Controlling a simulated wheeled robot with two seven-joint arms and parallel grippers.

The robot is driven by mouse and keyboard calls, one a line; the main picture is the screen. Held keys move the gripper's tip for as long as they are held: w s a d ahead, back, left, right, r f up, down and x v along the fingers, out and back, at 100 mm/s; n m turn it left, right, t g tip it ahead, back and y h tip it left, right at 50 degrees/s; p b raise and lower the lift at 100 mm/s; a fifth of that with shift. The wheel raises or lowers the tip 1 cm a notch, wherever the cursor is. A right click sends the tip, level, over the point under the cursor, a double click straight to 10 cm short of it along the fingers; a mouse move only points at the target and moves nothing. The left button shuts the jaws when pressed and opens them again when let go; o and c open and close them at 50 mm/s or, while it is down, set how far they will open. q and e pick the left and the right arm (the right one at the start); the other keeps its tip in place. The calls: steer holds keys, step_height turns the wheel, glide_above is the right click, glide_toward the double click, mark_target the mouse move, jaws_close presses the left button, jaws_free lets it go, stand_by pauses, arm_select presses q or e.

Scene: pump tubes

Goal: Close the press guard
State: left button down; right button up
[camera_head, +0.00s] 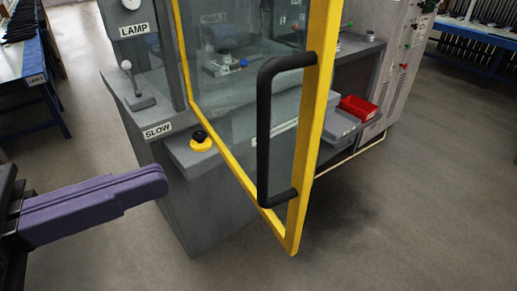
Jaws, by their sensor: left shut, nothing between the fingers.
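The press guard (319,131) is a yellow-framed clear panel that stands swung open toward me. Its black bar handle (264,140) is on the near edge of the frame. The grey press (175,205) stands behind and to the left of the guard, and its work area shows through the panel. My left gripper (160,182), with purple fingers, is at the lower left, shut and empty. It is left of the handle and apart from the guard. My right gripper is not in view.
A lever (137,88) and a black knob on a yellow base (201,141) sit on the press front. A red bin (357,108) is on the ledge behind the guard. Blue-framed benches stand at both far sides. The floor in front is clear.

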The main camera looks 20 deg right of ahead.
arm_select(q)
steer(key=p, duration=0.9)
glide_toward(288, 133)
steer(key=d, duration=0.5)
steer(key=shift+w+r, duration=0.25)
steer(key=shift+w, duration=0.1)
steer(key=shift+w+d+f, duration=0.2)
steer(key=shift+d, duration=0.45)
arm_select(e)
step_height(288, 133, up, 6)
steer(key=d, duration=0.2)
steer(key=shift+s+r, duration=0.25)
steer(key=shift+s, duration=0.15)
arm_select(q)
steer(key=shift+w+d, duration=0.1)
